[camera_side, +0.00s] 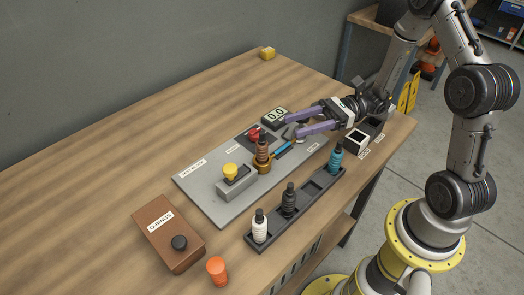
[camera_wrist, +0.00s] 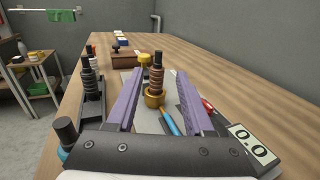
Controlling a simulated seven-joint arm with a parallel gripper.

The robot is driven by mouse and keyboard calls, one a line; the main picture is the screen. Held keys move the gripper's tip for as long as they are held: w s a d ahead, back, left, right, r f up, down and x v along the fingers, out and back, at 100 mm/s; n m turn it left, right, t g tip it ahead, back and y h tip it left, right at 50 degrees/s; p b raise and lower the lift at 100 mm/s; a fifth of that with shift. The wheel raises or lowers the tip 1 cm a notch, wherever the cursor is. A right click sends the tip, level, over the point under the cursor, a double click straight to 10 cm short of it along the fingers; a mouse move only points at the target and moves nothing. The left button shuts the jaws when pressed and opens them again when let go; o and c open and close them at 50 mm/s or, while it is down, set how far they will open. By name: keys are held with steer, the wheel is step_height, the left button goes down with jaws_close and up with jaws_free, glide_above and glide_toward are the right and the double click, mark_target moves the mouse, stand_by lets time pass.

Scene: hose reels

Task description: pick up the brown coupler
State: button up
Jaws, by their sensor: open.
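The brown coupler (camera_side: 262,149) is ribbed with a dark top. It stands upright in a brass-coloured cup (camera_side: 263,167) with a blue handle (camera_side: 283,150), on a grey panel. In the wrist view the brown coupler (camera_wrist: 157,75) appears between my two purple fingers, ahead of the palm. My gripper (camera_side: 291,126) is open and empty, coming in from the right; its fingertips are just right of the coupler in the side view. It also shows in the wrist view (camera_wrist: 160,73). I cannot tell how far past the fingertips the coupler stands.
A dark rack (camera_side: 318,186) in front holds white (camera_side: 260,230), black (camera_side: 289,200) and blue (camera_side: 335,158) couplers. Around the cup are a yellow button (camera_side: 231,171), a red knob (camera_side: 254,133) and a display (camera_side: 275,117). An O-ring box (camera_side: 160,225) and orange cylinder (camera_side: 217,270) stand left.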

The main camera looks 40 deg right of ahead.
mark_target(262, 150)
steer(key=x, duration=1.3)
steer(key=shift+s, duration=0.15)
steer(key=shift+f, duration=0.1)
jaws_close()
stand_by(1.0)
